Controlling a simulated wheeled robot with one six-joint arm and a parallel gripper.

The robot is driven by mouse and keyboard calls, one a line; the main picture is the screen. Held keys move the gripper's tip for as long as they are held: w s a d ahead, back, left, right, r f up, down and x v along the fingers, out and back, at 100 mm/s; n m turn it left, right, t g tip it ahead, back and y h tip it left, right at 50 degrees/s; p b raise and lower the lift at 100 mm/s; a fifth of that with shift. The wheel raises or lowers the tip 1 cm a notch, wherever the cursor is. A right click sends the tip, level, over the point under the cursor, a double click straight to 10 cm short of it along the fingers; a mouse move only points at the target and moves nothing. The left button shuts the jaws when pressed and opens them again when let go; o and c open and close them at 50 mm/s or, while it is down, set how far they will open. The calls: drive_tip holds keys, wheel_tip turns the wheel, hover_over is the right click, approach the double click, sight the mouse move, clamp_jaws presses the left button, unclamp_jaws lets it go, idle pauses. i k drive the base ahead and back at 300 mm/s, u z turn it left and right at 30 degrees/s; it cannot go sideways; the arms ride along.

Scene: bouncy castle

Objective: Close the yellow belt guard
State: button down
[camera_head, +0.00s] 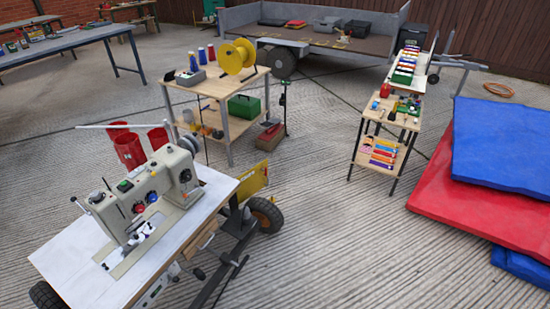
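A yellow plate (253,182), which looks like the belt guard, stands upright at the far right end of the sewing machine's wheeled table (75,268). It juts out beyond the tabletop, above a black wheel with an orange hub (266,214). Its lower part and its hinge side are partly hidden by the table and frame, so I cannot tell its exact angle. A beige industrial sewing machine (140,200) sits on the white tabletop. My gripper is not in view.
Red cones or tubs (129,150) stand behind the machine. A wooden workbench (205,88) with a yellow reel (236,56) stands beyond. A small shelf table (388,120) and red and blue mats (480,185) are at right. Ribbed floor (330,240) is clear between.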

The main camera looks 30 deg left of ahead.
sight(253, 180)
drive_tip(key=i, duration=0.5)
drive_tip(key=u, duration=0.6)
drive_tip(key=i, duration=2)
drive_tip(key=u, duration=0.6)
